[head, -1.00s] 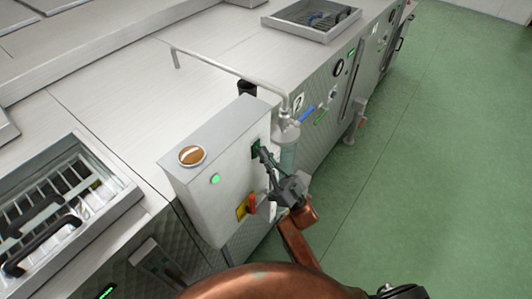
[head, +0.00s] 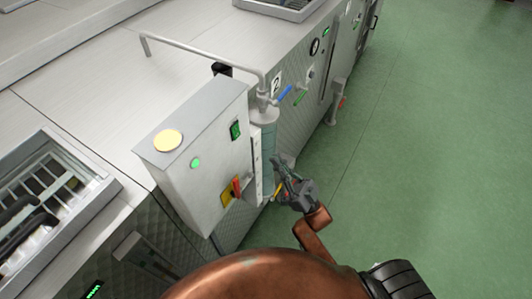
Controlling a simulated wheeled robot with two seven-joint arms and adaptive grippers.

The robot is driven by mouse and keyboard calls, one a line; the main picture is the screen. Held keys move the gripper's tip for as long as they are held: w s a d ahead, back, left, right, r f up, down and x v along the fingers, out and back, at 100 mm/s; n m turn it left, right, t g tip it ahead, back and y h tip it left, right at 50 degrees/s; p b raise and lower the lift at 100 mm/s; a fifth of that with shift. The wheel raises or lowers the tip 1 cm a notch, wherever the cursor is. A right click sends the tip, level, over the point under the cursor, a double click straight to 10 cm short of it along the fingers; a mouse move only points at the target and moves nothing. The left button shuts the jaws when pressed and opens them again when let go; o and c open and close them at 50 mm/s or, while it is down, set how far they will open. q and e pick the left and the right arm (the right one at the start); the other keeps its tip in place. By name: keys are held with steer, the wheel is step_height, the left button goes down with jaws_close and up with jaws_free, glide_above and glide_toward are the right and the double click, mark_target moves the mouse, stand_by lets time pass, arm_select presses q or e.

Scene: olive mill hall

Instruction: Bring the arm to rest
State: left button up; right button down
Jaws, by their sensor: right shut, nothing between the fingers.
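My right gripper (head: 283,168) is at the end of my copper-coloured arm, just right of a grey control box (head: 205,150). It is shut and empty. It appears apart from the box's front face, but the exact gap is hard to judge. The box carries a green switch (head: 236,130), a lit green lamp (head: 196,163), a red rotary handle on a yellow plate (head: 231,192) and a glowing pale yellow lamp (head: 168,141) on top. My left gripper is not in view.
A bent pipe (head: 205,55) runs over the steel counter to a clear cylinder (head: 262,138) behind the gripper. Blue (head: 284,95) and green (head: 300,98) valve levers stick out near it. A wire basket (head: 45,195) sits in the counter at left. The green floor (head: 430,150) at right is open.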

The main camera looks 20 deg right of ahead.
steer(key=shift+s+d+f, duration=0.2)
steer(key=shift+f, duration=0.1)
stand_by(0.4)
